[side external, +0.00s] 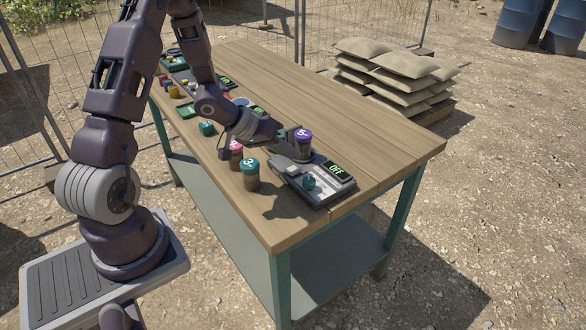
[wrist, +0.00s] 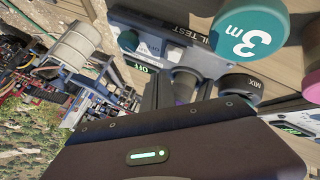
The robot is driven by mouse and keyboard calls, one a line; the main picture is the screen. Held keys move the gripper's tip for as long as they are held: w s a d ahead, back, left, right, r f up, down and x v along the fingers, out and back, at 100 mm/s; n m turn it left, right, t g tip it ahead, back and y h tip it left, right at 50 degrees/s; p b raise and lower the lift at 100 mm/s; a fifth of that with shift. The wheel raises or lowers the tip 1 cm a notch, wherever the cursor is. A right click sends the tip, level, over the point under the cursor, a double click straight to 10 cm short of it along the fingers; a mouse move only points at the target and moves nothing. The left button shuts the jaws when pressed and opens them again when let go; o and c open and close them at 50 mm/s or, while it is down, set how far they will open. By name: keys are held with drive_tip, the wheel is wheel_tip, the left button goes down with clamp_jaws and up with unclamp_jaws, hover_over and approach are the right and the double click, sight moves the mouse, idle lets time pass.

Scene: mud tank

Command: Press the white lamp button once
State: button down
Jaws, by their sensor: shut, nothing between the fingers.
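A grey control panel (side external: 318,188) lies at the near end of the wooden table. It has a teal knob (side external: 308,183) and a green-lit display (side external: 336,169) reading OFF; the display also shows in the wrist view (wrist: 143,67). A small pale square (side external: 292,171) on the panel may be the white lamp button, but I cannot tell for sure. My gripper (side external: 288,160) is shut and empty, low over the panel's far-left part. In the wrist view, my fingers are dark and partly hidden by the gripper body. Whether they touch the panel is unclear.
A teal-lidded jar (side external: 249,174) marked 3, a pink-lidded jar (side external: 236,154) and a purple-lidded jar (side external: 303,143) marked 5 stand close around my gripper. The table's right side (side external: 385,145) is clear.

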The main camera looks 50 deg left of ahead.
sight(289, 169)
drive_tip(key=shift+f, duration=0.65)
drive_tip(key=shift+f, duration=0.1)
idle(1.5)
drive_tip(key=shift+f, duration=0.3)
drive_tip(key=shift+f, duration=0.5)
idle(0.5)
idle(0.4)
drive_tip(key=shift+r, duration=0.9)
drive_tip(key=shift+r, duration=2.55)
